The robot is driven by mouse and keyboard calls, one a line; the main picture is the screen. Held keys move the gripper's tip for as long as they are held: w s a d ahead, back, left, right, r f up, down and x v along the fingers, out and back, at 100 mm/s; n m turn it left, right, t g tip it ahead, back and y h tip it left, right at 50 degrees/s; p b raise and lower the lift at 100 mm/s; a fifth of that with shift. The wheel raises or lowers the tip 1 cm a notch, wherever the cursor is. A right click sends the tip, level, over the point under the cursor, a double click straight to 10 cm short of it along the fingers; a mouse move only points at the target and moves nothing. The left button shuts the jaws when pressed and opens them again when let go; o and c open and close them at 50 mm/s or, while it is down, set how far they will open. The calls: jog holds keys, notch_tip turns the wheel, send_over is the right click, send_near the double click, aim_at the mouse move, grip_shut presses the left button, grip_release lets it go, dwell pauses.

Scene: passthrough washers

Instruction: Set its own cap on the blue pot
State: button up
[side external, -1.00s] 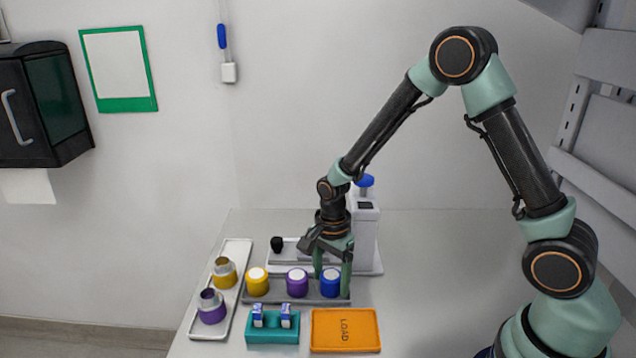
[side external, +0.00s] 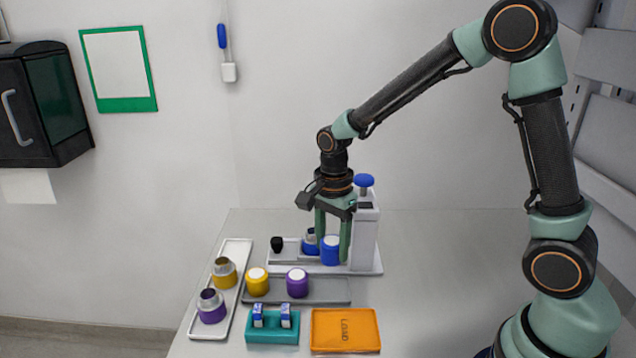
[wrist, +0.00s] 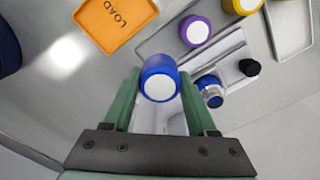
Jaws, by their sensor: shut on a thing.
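My gripper (side external: 332,240) is shut on the blue cap (side external: 330,250), which has a white round top. It also shows between the green fingers in the wrist view (wrist: 159,80). The cap is held above the grey-white base of the dispenser-like device. The blue pot (side external: 310,243) has a silver neck and stands on that base, just left of and behind the held cap, partly hidden by a finger. In the wrist view the pot (wrist: 211,92) is open-topped and stands to the right of the cap, apart from it.
The white device (side external: 364,238) with a blue knob stands right beside my gripper. A black knob (side external: 276,244) is left of the pot. Yellow (side external: 257,282) and purple (side external: 297,283) caps sit on a grey rack. A white tray (side external: 236,250) holds yellow and purple pots. An orange LOAD tray (side external: 345,343) lies in front.

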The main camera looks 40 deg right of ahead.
aim_at(331, 239)
notch_tip(331, 239, up, 10)
jog(key=shift+r, duration=0.2)
jog(key=w+d+f, duration=0.2)
jog(key=w+d, duration=0.1)
jog(key=w, duration=0.2)
jog(key=w+d+f, duration=0.2)
jog(key=w, duration=0.4)
jog(key=shift+d+f, duration=0.2)
jog(key=shift+f, duration=2)
jog(key=shift+f, duration=0.45)
jog(key=shift+f, duration=0.55)
jog(key=shift+f, duration=0.2)
jog(key=shift+f, duration=0.35)
jog(key=shift+f, duration=0.4)
